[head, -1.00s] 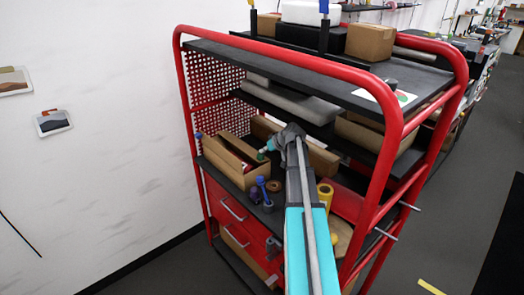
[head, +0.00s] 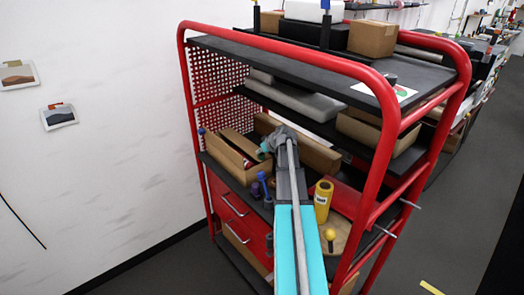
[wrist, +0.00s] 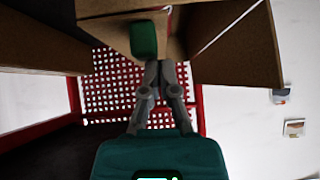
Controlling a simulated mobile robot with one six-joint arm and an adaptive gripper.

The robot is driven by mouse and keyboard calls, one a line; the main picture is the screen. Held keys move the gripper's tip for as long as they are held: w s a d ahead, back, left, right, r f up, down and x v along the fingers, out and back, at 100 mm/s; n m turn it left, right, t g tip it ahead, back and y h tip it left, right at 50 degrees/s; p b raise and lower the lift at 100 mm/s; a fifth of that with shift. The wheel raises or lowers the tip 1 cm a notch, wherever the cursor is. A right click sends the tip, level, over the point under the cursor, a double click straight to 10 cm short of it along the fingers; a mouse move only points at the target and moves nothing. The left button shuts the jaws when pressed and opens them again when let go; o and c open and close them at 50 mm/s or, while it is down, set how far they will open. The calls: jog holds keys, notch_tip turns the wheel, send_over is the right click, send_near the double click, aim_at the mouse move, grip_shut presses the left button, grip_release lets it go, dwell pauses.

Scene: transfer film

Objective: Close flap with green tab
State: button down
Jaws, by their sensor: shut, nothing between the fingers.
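The open cardboard box (head: 226,158) stands on the cart's middle shelf, at the left. In the wrist view, the green tab (wrist: 143,40) sits on the edge of a brown flap (wrist: 104,30) of the box, upper middle. Another slanted cardboard panel (wrist: 240,50) of the box is to its right. My gripper (wrist: 166,68) is shut and empty, its fingertips just below and right of the green tab and close to the cardboard. Whether they touch it I cannot tell. In the head view my arm reaches to the box's right side, and the fingers and tab are not clear.
The red cart has a black upper shelf (head: 300,62) above the box and a perforated red side panel (head: 214,88). A long cardboard piece (head: 300,145) lies behind my arm. A yellow cylinder (head: 323,200) and purple and blue items (head: 262,186) stand close to the arm.

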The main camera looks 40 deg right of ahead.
jog(key=shift+s+d, duration=0.15)
jog(key=shift+d, duration=0.05)
jog(key=shift+d+r, duration=0.1)
jog(key=shift+d+r+p, duration=0.3)
jog(key=shift+d+p, duration=0.1)
jog(key=shift+d, duration=0.2)
dwell(0.4)
jog(key=shift+r, duration=0.15)
notch_tip(320, 180, up, 4)
jog(key=p, duration=0.4)
jog(key=p+v, duration=0.7)
jog(key=v, duration=0.2)
jog(key=shift+s+a+r, duration=0.15)
jog(key=shift+s+r, duration=0.05)
jog(key=shift+s, duration=0.15)
dwell(0.4)
